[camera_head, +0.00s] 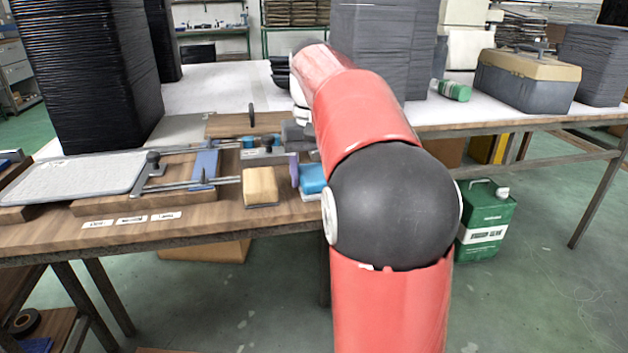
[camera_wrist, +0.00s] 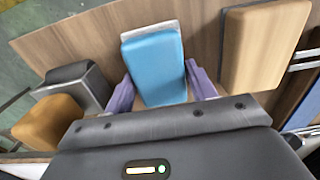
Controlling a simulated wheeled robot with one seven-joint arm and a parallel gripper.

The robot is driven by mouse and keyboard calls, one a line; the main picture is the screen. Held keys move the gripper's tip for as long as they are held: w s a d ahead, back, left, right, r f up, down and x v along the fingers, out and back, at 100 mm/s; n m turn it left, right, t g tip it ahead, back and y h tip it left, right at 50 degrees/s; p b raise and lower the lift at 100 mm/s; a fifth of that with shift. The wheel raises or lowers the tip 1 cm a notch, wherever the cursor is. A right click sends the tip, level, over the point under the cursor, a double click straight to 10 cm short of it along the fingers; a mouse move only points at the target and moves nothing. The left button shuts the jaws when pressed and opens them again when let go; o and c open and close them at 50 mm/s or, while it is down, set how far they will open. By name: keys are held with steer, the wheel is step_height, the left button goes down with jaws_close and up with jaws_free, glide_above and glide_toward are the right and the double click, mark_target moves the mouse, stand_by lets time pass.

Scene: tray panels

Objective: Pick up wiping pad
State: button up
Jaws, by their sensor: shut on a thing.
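The wiping pad, a blue block on a light grey base, lies at the front edge of the wooden table, partly hidden by my arm in the head view (camera_head: 313,177). In the wrist view the wiping pad (camera_wrist: 153,66) sits between the two purple fingers of my gripper (camera_wrist: 160,85). The fingers are shut on its sides. In the head view only one purple finger shows, at the pad's left side. The pad appears to rest on the table, though its underside is hidden.
A tan wooden block (camera_head: 260,187) lies just left of the pad. It also shows in the wrist view (camera_wrist: 264,45). There, a dark grey block (camera_wrist: 75,88) and an orange-brown block (camera_wrist: 48,122) stand on the other side. A grey tray panel (camera_head: 75,178) lies at the far left.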

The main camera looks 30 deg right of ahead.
mark_target(313, 170)
steer(key=shift+r, duration=0.1)
steer(key=shift+c, duration=0.2)
step_height(313, 170, up, 10)
steer(key=p, duration=0.2)
steer(key=shift+p, duration=0.35)
steer(key=o, duration=0.3)
steer(key=shift+c, duration=0.9)
